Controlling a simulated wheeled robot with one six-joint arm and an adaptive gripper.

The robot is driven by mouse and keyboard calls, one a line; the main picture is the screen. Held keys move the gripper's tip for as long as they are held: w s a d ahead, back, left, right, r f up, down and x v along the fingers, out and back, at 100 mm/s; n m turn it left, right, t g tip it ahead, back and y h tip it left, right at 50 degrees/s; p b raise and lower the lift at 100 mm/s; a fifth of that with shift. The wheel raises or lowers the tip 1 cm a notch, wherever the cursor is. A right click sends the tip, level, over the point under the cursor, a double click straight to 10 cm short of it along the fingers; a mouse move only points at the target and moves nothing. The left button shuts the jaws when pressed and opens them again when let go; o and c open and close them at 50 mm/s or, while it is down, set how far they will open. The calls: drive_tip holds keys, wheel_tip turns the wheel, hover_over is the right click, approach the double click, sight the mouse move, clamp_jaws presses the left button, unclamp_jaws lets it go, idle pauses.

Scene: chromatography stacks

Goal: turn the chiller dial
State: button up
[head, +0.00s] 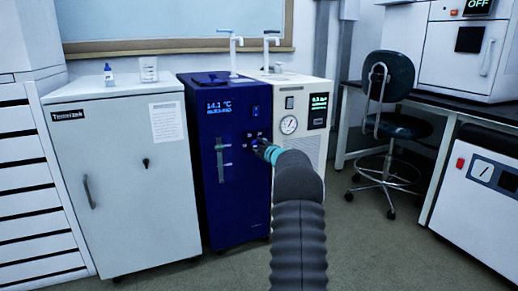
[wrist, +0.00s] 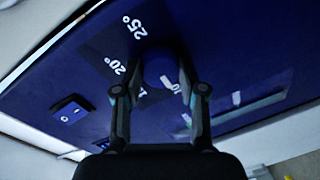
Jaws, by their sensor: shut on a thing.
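The chiller is a dark blue cabinet (head: 236,195) in the middle of the head view, with a lit display (head: 218,108) that appears to read 14.1 °C. In the wrist view its round blue dial (wrist: 159,68) sits among white marks; 25° and 20° are readable, and others are partly covered by my fingers. My gripper (wrist: 160,78) is shut on the dial, with one finger on each side.
A white Termizek cabinet (head: 120,180) stands left of the chiller, with a bottle (head: 108,75) and beaker (head: 149,69) on top. A beige unit with a gauge (head: 289,125) stands close on the right. A stool (head: 388,100) stands farther right. Some floor is open.

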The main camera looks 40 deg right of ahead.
drive_tip(key=o, duration=1.1)
drive_tip(key=shift+o, duration=0.2)
drive_tip(key=v, duration=1.2)
drive_tip(key=shift+d+f, duration=0.1)
